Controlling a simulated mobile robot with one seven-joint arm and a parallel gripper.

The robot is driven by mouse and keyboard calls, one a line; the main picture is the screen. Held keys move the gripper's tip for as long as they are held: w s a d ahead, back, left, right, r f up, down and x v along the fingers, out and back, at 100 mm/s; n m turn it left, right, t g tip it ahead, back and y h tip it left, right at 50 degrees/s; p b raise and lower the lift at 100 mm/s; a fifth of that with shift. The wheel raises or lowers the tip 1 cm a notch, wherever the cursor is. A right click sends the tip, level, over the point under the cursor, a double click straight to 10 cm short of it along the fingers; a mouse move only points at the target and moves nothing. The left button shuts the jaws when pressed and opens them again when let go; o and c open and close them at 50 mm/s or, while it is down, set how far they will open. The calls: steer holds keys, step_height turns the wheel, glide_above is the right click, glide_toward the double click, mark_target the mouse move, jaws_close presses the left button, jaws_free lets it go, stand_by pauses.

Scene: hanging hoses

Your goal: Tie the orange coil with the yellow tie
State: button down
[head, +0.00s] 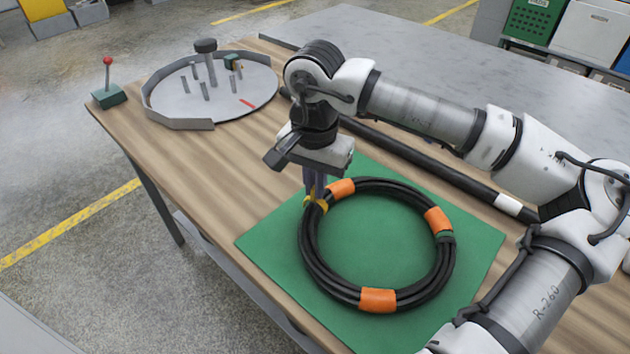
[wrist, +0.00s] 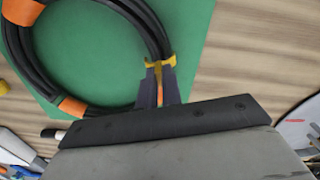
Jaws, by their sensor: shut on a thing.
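The coil (head: 306,245) is a black hose wound in a ring, with several orange bands, lying flat on a green mat (head: 480,235). The wrist view shows part of the coil (wrist: 150,28). The yellow tie (head: 323,205) is at the coil's upper left, across its strands; it also shows in the wrist view (wrist: 160,63). My gripper (head: 315,196) points down there, shut on the yellow tie. In the wrist view my fingers (wrist: 160,75) meet the tie at their tips, with a strip of orange between them. The tie's underside is hidden.
A round metal tray (head: 180,98) with upright pegs stands at the table's far left. A green box with a red-knobbed lever (head: 108,95) sits at the left edge. A black bar with a white band (head: 508,205) lies behind the mat. Bare wood (head: 240,180) lies left of the mat.

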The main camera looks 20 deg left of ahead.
steer(key=shift+f+b, duration=0.9)
steer(key=shift+f, duration=0.15)
stand_by(0.4)
steer(key=c, duration=1.5)
jaws_free()
steer(key=shift+r, duration=0.1)
step_height(320, 180, up, 14)
